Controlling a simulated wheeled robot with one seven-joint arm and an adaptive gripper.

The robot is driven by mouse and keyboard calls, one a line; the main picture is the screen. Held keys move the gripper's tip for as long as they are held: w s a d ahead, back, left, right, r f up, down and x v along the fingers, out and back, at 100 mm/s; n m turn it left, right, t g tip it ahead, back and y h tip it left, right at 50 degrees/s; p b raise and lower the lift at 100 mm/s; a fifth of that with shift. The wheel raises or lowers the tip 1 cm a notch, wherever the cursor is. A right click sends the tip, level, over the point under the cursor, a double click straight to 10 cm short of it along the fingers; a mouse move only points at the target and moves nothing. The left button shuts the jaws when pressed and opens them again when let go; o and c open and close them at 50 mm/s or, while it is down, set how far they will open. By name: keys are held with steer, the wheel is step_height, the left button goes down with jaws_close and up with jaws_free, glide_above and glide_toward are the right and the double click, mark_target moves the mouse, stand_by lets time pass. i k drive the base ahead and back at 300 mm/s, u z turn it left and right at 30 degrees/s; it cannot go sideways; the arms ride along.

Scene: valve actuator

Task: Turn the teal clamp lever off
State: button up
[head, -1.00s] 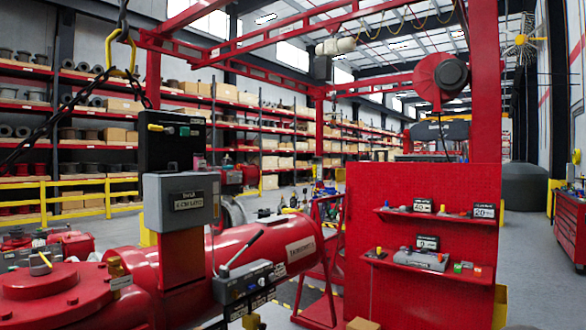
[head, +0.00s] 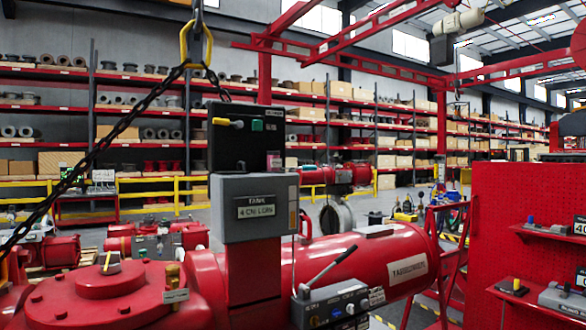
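I cannot make out a teal clamp lever for certain. A black box (head: 240,150) stands on top of the grey tank box (head: 257,180). A lower grey control box (head: 335,305) in front of the red cylinder (head: 365,258) has a slanted grey lever with a dark grip (head: 332,264), rising to the right, and small knobs. My gripper is not in view.
A red pegboard (head: 487,200) with small shelves stands at the right. Yellow railings (head: 180,198) and stocked racks are behind. Grey floor shows between the cylinder stand and pegboard.

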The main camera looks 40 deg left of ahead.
mark_target(304, 167)
steer(key=u, duration=0.65)
steer(key=i, duration=0.8)
steer(key=u, duration=0.8)
